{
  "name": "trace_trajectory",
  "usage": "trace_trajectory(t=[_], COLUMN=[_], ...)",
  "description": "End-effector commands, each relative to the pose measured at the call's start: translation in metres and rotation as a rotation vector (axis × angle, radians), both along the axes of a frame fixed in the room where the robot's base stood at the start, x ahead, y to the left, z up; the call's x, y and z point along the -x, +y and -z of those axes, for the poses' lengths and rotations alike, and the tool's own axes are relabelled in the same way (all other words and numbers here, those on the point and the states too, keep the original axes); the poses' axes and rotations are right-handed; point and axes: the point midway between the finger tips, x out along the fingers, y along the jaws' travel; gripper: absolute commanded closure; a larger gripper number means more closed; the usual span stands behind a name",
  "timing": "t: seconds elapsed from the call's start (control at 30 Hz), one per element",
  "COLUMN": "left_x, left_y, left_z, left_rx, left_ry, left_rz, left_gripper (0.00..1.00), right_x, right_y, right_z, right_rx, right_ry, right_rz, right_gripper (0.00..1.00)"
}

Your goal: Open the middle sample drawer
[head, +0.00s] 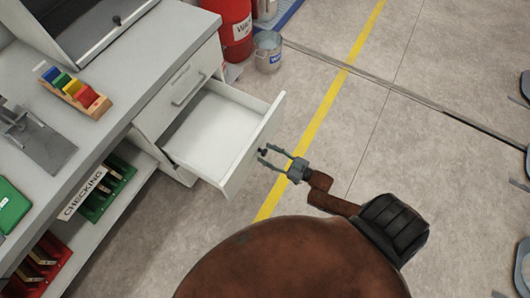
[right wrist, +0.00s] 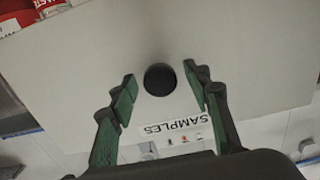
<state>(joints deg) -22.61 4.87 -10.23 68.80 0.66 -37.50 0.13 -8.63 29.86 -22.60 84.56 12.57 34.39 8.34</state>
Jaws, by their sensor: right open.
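The white sample drawer (head: 208,132) stands pulled well out of the grey cabinet, and its inside looks empty. In the right wrist view its front (right wrist: 240,60) carries a "SAMPLES" label (right wrist: 174,125) and a round black knob (right wrist: 160,79). The knob also shows in the head view (head: 263,151). My right gripper (head: 265,154) is open at the drawer front, with one finger on each side of the knob. Both fingers show a gap to the knob in the wrist view. My left gripper is out of view.
Above the open drawer is a closed drawer front with a bar handle (head: 187,87). The worktop (head: 110,125) holds a rack of coloured blocks (head: 75,88). A red bin (head: 235,30) and a metal bucket (head: 268,52) stand behind.

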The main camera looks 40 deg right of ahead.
Motion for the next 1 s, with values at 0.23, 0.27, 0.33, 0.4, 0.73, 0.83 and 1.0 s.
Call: trace_trajectory(t=[0.23, 0.27, 0.33, 0.4, 0.73, 0.83, 1.0], left_x=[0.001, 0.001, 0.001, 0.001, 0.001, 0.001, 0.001], left_y=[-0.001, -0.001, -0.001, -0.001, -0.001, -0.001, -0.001], left_z=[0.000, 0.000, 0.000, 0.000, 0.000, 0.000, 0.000], left_rx=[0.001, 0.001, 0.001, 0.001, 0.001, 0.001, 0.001], left_ry=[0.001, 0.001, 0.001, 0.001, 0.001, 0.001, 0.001], left_rz=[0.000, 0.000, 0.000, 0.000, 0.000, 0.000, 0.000], left_gripper=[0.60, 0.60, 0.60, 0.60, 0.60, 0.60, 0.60], right_x=[0.049, 0.054, 0.067, 0.077, 0.098, 0.097, 0.097], right_y=[-0.021, -0.023, -0.028, -0.033, -0.041, -0.041, -0.041], right_z=[0.001, 0.001, 0.001, 0.001, -0.001, -0.001, 0.000], right_rx=[0.000, 0.000, 0.001, 0.001, 0.000, 0.000, 0.000], right_ry=[0.003, 0.003, 0.003, 0.003, -0.001, -0.001, -0.001], right_rz=[0.001, 0.001, 0.000, 0.000, -0.001, -0.001, -0.001], right_gripper=[0.55, 0.55, 0.55, 0.55, 0.55, 0.55, 0.55])
